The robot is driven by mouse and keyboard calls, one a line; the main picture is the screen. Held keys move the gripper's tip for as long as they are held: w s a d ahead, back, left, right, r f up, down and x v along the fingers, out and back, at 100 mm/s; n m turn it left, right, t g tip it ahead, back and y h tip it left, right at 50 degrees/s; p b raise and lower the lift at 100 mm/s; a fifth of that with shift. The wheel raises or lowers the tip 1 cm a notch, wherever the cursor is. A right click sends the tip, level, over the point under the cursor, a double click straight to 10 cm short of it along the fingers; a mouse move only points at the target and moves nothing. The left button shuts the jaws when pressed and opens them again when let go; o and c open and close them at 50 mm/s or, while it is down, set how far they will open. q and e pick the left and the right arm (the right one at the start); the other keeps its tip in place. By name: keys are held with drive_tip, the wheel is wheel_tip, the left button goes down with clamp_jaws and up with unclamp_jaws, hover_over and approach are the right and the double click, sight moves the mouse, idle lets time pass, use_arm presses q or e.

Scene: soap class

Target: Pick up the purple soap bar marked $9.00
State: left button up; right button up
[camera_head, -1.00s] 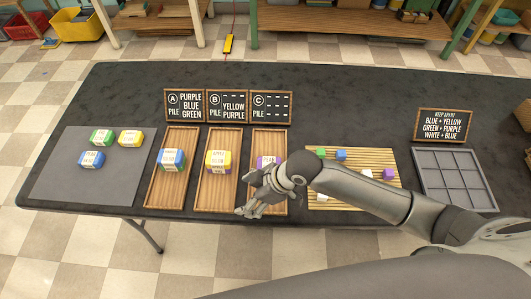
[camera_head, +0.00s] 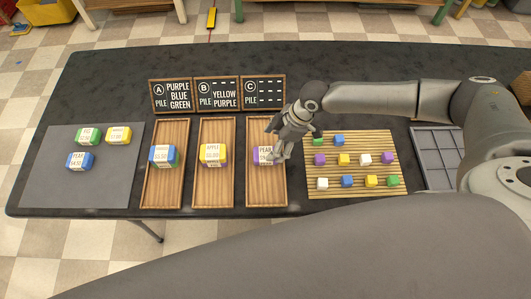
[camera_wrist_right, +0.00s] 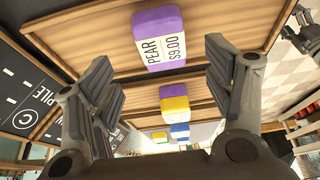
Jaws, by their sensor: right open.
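The purple soap bar (camera_head: 262,156) lies in the wooden tray of pile C (camera_head: 265,191). In the right wrist view the purple bar (camera_wrist_right: 158,38) shows a white label reading PEAR $9.00. My right gripper (camera_head: 275,144) is at the right side of this bar in the head view and partly covers it. In the right wrist view my right gripper (camera_wrist_right: 165,90) is open, its fingers wide apart with nothing between them, and the bar lies beyond the fingertips.
Two more wooden trays hold a yellow-purple stack (camera_head: 213,154) and a blue-green stack (camera_head: 164,156). A grey mat (camera_head: 55,180) bears three soaps. A slatted board (camera_head: 331,167) with small cubes lies right. Chalkboard signs (camera_head: 265,92) stand behind the trays.

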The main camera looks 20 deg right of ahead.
sight(266, 153)
drive_tip(key=p+x, duration=0.1)
drive_tip(key=x, duration=0.4)
drive_tip(key=shift+s+a+f+p, duration=0.1)
drive_tip(key=shift+s+p, duration=0.05)
drive_tip(key=shift+p, duration=0.15)
use_arm(q)
drive_tip(key=shift+w+r, duration=0.5)
drive_tip(key=shift+r, duration=0.4)
use_arm(e)
drive_tip(key=shift+f, duration=0.3)
use_arm(q)
drive_tip(key=shift+s, duration=0.1)
use_arm(e)
drive_tip(key=c, duration=1.2)
